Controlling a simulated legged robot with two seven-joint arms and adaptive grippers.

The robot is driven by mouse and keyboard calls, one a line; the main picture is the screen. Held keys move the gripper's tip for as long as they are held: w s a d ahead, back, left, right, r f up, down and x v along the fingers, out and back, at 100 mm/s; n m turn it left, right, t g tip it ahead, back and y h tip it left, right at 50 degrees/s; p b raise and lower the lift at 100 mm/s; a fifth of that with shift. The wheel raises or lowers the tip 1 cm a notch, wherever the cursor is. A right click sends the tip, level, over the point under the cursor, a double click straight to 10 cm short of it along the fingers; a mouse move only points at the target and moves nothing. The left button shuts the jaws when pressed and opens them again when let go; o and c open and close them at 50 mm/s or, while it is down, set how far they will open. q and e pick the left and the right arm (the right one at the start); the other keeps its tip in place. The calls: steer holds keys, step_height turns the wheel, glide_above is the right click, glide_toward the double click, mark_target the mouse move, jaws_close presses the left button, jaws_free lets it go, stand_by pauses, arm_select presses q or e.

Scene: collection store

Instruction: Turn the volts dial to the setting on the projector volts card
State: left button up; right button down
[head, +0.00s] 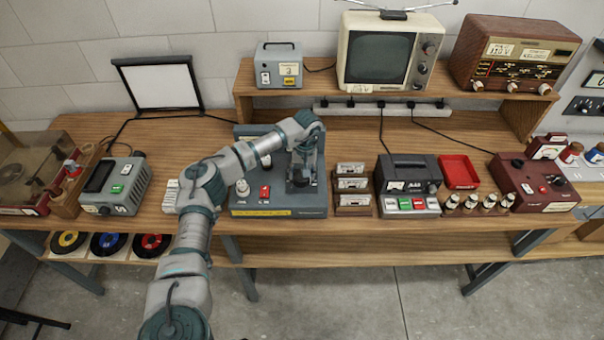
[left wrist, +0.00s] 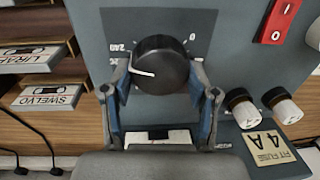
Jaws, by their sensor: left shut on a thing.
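The volts dial (left wrist: 162,64) is a round black knob with a white pointer line on a grey-blue panel, in the left wrist view. Its pointer lies toward the picture's left; printed "240" and "0" show upside down above it, and other marks are hidden. My left gripper (left wrist: 160,80) has a finger on each side of the knob and is shut on it. In the head view my left gripper (head: 302,178) is over the right part of the grey-blue unit (head: 280,212), hiding the dial.
Beside the dial are a red switch (left wrist: 281,20), two black-and-white fuse holders (left wrist: 243,108) and a "FIT FUSE 4 A" plate (left wrist: 268,148). Labelled cassettes (head: 352,184) and a grey device with coloured buttons (head: 408,190) stand right of the unit. A shelf (head: 440,92) runs behind.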

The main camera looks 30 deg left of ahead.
arm_select(q)
steer(key=shift+w+r+m, duration=0.1)
steer(key=shift+m, duration=0.2)
stand_by(0.4)
steer(key=o, duration=1.1)
steer(key=shift+c, duration=0.2)
steer(key=shift+o, duration=0.6)
steer(key=shift+w+a+f, duration=0.1)
steer(key=shift+a+f, duration=0.05)
steer(key=shift+f, duration=0.05)
step_height(320, 180, up, 12)
steer(key=shift+w+d, duration=0.25)
steer(key=shift+d, duration=0.1)
steer(key=shift+f, duration=0.2)
